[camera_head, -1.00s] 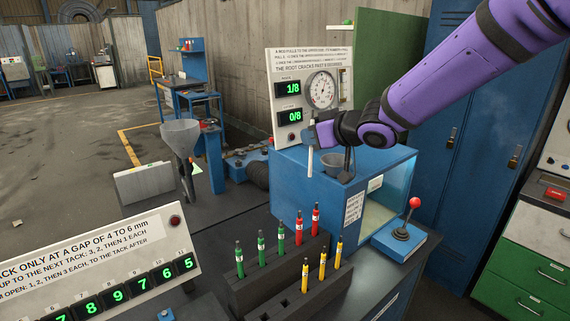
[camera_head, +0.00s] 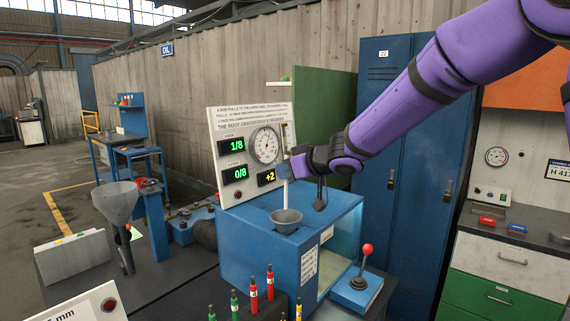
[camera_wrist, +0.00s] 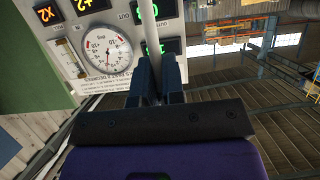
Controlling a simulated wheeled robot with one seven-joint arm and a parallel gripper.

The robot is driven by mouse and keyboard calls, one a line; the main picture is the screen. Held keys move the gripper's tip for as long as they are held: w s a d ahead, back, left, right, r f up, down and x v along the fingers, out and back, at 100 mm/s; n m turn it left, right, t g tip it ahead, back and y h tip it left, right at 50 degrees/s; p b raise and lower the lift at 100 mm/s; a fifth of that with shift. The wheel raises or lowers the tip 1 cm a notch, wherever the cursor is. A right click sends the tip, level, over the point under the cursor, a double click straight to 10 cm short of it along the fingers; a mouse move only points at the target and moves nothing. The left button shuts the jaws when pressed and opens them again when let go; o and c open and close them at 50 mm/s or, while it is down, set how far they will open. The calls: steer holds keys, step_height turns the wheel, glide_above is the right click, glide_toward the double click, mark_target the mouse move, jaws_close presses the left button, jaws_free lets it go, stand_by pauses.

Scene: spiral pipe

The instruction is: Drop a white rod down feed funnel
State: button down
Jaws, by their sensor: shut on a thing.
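My gripper (camera_head: 285,172) is shut on a white rod (camera_head: 285,194), which hangs upright below the fingers. In the wrist view the rod (camera_wrist: 151,35) shows between the two dark blue fingers (camera_wrist: 156,85). A small grey funnel (camera_head: 286,220) sits on top of the blue box (camera_head: 252,248). In the head view the rod's lower end lines up with this funnel's mouth, at or just above the rim; I cannot tell whether it is inside. A larger grey funnel (camera_head: 116,203) stands on a stem at the left, apart from my gripper.
A gauge panel (camera_head: 250,120) with green readouts stands behind the box. A red-knobbed lever (camera_head: 367,250) is at the box's right. Red rods (camera_head: 254,295) and green rods (camera_head: 234,303) stand in front. Blue lockers (camera_head: 395,130) stand behind my arm.

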mark_target(286, 190)
steer(key=shift+f, duration=2.75)
steer(key=c, duration=1.1)
jaws_free()
steer(key=shift+c, duration=0.2)
steer(key=v, duration=1)
steer(key=shift+s+d+r, duration=0.15)
steer(key=shift+s+d, duration=0.1)
